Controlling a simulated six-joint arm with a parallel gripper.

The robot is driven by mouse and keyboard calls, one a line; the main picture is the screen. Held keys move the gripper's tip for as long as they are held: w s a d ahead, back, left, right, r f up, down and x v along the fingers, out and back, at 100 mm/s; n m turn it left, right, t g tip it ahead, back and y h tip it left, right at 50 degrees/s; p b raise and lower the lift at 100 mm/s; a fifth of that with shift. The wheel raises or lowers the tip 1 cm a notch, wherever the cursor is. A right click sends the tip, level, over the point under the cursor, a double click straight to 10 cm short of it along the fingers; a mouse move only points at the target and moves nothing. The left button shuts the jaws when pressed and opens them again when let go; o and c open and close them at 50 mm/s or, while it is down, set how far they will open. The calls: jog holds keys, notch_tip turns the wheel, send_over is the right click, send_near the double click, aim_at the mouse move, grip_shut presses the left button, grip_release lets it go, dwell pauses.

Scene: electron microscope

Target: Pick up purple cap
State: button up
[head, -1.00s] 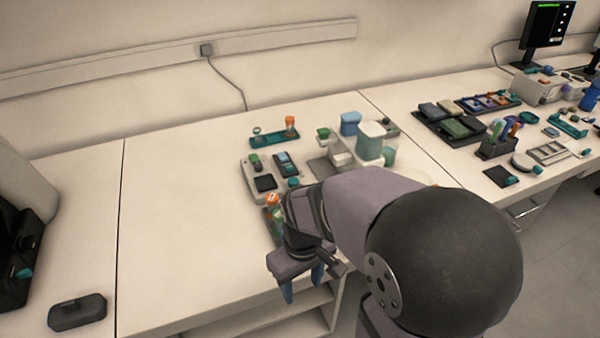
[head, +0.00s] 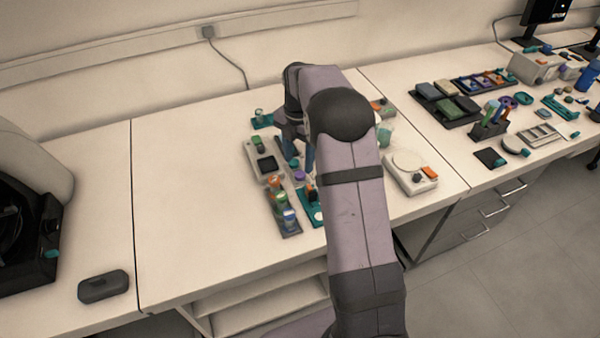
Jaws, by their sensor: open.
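A small purple cap (head: 299,175) shows among the small items on the near part of the bench, close to the blue-tipped fingers. My gripper (head: 297,156) points down just behind and above it in the picture, with its fingers apart. Nothing shows between the fingers. My arm hides part of the cluster to the right, and I cannot tell the exact height of the fingers over the cap.
A grey device with a dark screen (head: 267,164) stands left of the fingers. A rack of coloured vials (head: 284,213) lies in front. A white scale-like device (head: 411,172) stands right of my arm. The left part of the bench is clear.

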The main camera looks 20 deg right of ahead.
aim_at(300, 174)
jog(key=w+n, duration=0.1)
jog(key=w+d+n, duration=0.1)
jog(key=n, duration=0.1)
jog(key=shift+d+f, duration=0.3)
jog(key=shift+w+a+f+p, duration=0.1)
jog(key=shift+f+p, duration=0.6)
jog(key=shift+f, duration=1.15)
jog(key=shift+a+f+p, duration=0.1)
jog(key=shift+f+p, duration=0.6)
jog(key=shift+f, duration=1.1)
jog(key=c, duration=1.1)
